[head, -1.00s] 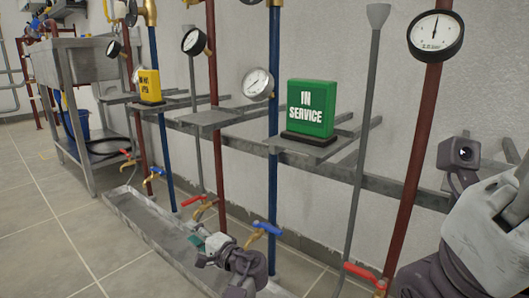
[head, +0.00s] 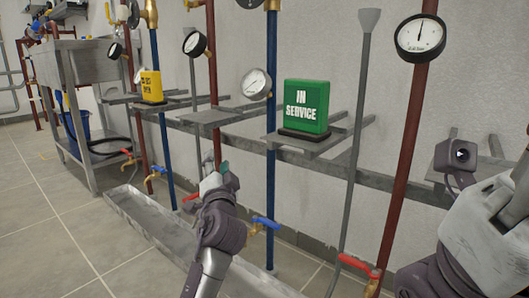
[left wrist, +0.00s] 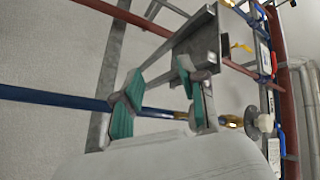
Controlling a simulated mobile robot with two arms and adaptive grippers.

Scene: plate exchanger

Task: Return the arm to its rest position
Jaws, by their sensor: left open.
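My left gripper (head: 217,172) is in the middle of the head view, in front of a dark red pipe and below the small grey shelf. It points up and away from me. In the left wrist view its two green-padded fingers (left wrist: 155,95) are spread apart with nothing between them. My right arm (head: 490,225) shows at the right edge of the head view, but its fingers are not visible.
A green "IN SERVICE" sign (head: 306,106) and a yellow sign (head: 151,86) stand on wall brackets. Blue-handled (head: 265,223) and red-handled (head: 358,264) valves stick out from the pipes. A metal trough (head: 150,232) lies on the floor; the floor at left is clear.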

